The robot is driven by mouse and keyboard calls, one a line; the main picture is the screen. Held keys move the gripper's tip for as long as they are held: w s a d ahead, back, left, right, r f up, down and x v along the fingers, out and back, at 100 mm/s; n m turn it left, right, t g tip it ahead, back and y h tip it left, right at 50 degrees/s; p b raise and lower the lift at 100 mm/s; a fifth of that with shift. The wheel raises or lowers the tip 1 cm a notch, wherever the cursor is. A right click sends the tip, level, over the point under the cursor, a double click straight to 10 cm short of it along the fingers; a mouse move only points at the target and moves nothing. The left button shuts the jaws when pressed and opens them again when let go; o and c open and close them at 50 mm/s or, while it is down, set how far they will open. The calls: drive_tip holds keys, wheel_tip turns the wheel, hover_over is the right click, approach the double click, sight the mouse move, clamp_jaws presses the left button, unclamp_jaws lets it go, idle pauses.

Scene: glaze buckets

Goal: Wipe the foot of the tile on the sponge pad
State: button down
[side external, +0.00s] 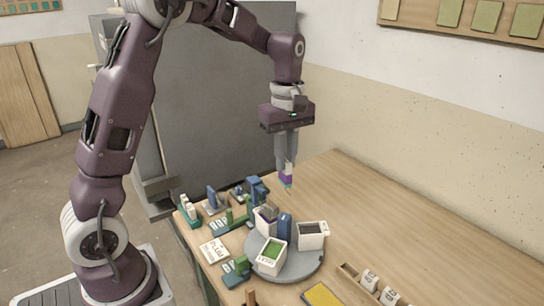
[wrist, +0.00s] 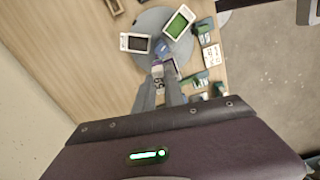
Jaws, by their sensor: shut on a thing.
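My gripper (side external: 287,163) is shut on a small tile (side external: 288,179) and holds it upright in the air above the table, past the buckets. The tile's visible lower part shows purple, white and a teal band; the fingers hide its upper part. In the wrist view my gripper (wrist: 158,84) points down with the tile (wrist: 157,69) between its fingertips. The sponge pad, a yellow flat pad (side external: 322,295) in a dark surround, lies at the bottom edge of the side view, well apart from the tile. I cannot make out the pad in the wrist view.
A round grey turntable (side external: 297,270) bears a green-filled bucket (side external: 270,256), a dark-filled bucket (side external: 312,236), a third bucket (side external: 265,223) and a blue upright piece (side external: 285,226). A sign (side external: 214,251) and several tile stands are at left. A wooden rack (side external: 370,283) is lower right. The table's far right is clear.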

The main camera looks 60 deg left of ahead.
drive_tip(key=d+m, duration=0.4)
drive_tip(key=d, duration=0.8)
drive_tip(key=m, duration=0.3)
hover_over(319, 295)
drive_tip(key=d, duration=0.4)
drive_tip(key=shift+a+f, duration=0.15)
drive_tip(key=shift+f, duration=9.3)
drive_tip(key=shift+f, duration=0.65)
drive_tip(key=shift+a, duration=0.15)
drive_tip(key=shift+a+r, duration=0.1)
drive_tip(key=shift+a, duration=1.6)
drive_tip(key=shift+d, duration=1.85)
